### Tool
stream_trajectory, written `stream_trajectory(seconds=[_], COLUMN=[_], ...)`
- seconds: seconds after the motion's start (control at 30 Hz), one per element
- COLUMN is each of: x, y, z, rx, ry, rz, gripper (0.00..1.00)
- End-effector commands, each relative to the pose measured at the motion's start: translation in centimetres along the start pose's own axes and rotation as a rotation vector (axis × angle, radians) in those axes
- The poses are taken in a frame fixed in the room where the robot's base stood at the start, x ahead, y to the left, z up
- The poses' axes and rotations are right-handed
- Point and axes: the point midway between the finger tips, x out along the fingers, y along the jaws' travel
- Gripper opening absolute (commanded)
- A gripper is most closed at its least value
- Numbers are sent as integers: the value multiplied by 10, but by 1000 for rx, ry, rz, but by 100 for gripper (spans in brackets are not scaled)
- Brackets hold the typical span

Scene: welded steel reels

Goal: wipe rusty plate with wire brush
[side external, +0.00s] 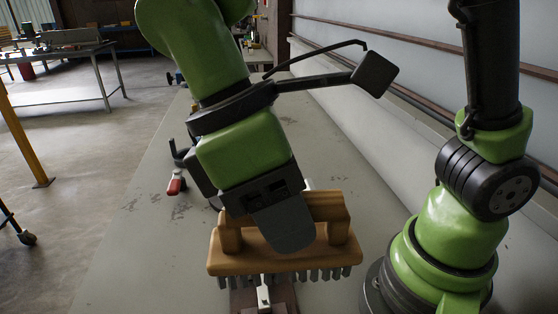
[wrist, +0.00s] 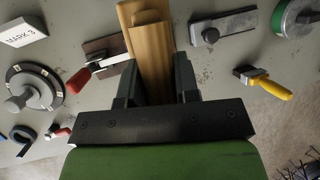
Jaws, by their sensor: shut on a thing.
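The wire brush (side external: 285,258) has a wooden body with a raised handle and grey bristle tufts pointing down. My gripper (side external: 285,225) is shut on its handle; the near finger covers part of the wood. In the wrist view the brush (wrist: 150,45) sits between the two fingers (wrist: 156,88). The rusty plate (side external: 284,300) is a brownish piece, partly hidden below the brush in the side view. In the wrist view the plate (wrist: 98,44) shows left of the brush. I cannot tell whether the bristles touch it.
A red-handled clamp (wrist: 82,78) reaches onto the plate. A round grey fixture (wrist: 32,90), a white block marked "MARK 3" (wrist: 22,30), a grey metal block (wrist: 225,27), a yellow-handled tool (wrist: 266,84) and a green reel (wrist: 298,20) lie around. The bench (side external: 150,240) is bare at left.

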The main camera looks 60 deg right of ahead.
Motion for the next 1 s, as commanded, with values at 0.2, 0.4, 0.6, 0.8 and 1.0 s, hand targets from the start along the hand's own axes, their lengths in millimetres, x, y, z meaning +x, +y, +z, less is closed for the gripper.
stream_trajectory(seconds=[0.2,0.4,0.6,0.8,1.0], x=[52,85,95,108,124], y=[11,18,21,23,27], z=[-19,-34,-39,-44,-51], rx=[6,5,5,5,4], ry=[-13,-6,-2,-3,-3], rz=[-3,-3,-2,-2,-2], gripper=[7,7,7,7,7])
